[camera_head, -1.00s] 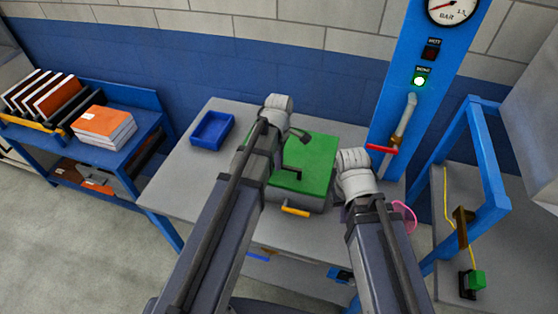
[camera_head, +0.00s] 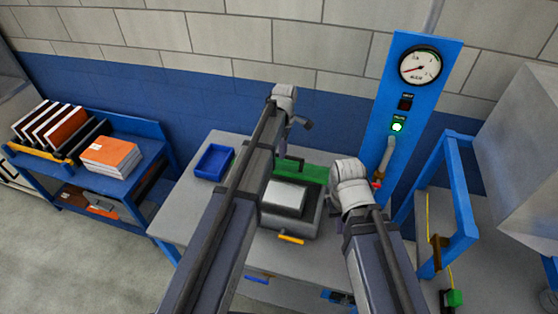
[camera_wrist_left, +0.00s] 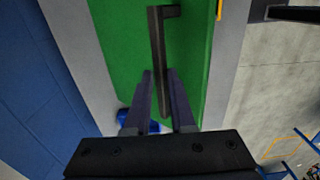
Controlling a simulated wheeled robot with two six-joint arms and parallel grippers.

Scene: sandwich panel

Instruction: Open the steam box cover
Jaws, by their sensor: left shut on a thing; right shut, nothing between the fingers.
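The steam box (camera_head: 312,232) is a grey box on the table, with a yellow front handle (camera_head: 291,239). Its green cover (camera_head: 314,174) is tilted up at the back, and the front opening shows a pale block (camera_head: 287,198) inside. My left gripper (camera_wrist_left: 159,80) is shut on the cover's black handle (camera_wrist_left: 157,45), which also shows in the head view (camera_head: 291,160). In the head view my left arm hides the left fingers and part of the cover. My right arm stands right of the box, and its jaws are hidden.
A blue tray (camera_head: 214,161) sits at the table's left. Behind the right arm rises a blue panel (camera_head: 420,100) with a gauge, a lit green lamp (camera_head: 397,127) and a pipe. A blue shelf with books (camera_head: 110,154) stands left, a blue frame (camera_head: 455,190) right.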

